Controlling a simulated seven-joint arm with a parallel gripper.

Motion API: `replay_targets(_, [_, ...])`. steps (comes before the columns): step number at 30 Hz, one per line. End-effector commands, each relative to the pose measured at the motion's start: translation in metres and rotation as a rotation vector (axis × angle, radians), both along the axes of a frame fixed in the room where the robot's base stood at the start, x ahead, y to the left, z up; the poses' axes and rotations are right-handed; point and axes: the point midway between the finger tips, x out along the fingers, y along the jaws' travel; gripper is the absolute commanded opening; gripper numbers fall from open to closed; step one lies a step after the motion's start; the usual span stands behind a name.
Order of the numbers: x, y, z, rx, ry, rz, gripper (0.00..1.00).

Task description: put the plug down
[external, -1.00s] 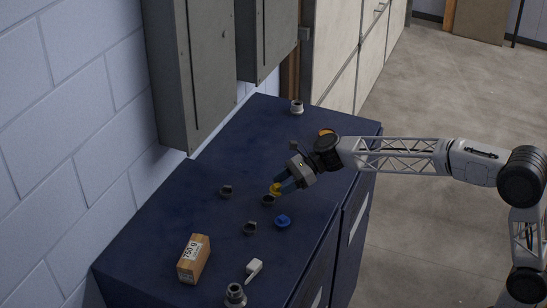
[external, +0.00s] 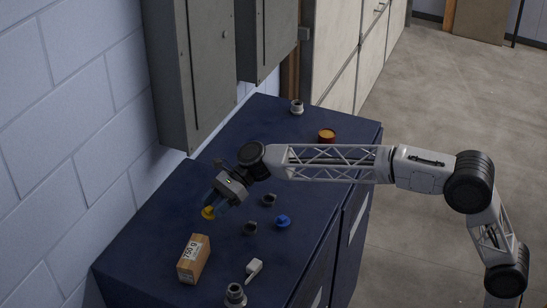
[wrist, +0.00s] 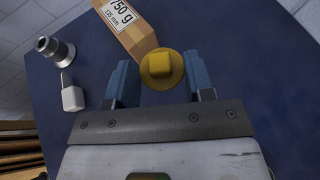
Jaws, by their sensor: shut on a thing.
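A yellow plug (external: 208,213) with a square head and a round flange is between the blue fingers of my gripper (external: 213,203). In the wrist view the plug (wrist: 160,68) sits between the two fingertips, and my gripper (wrist: 160,78) is shut on it. It is over the left part of the dark blue cabinet top (external: 165,215), behind the cardboard box. I cannot tell whether the plug touches the surface. A blue plug (external: 283,222) sits on the top to the right.
The cardboard box (external: 193,259) is close in front of my gripper. Dark fittings (external: 268,200) (external: 250,229), a white piece (external: 254,268) and a grey fitting (external: 235,295) stand nearby. A grey wall cabinet (external: 190,70) hangs above.

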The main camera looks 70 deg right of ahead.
Motion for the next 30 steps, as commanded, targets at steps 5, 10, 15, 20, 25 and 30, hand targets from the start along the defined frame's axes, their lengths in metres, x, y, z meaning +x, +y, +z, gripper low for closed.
replay_targets(5, [0.006,0.011,0.000,-0.003,0.001,0.015,0.23])
replay_targets(10, [0.006,0.012,0.000,-0.002,0.002,0.016,0.23])
replay_targets(15, [0.006,0.012,0.000,-0.002,0.002,0.016,0.23])
replay_targets(20, [0.006,0.012,-0.001,-0.002,0.002,0.016,0.23])
replay_targets(25, [0.006,0.012,-0.007,-0.002,0.002,0.017,0.23])
replay_targets(30, [0.006,0.012,-0.017,-0.002,0.004,0.016,0.23])
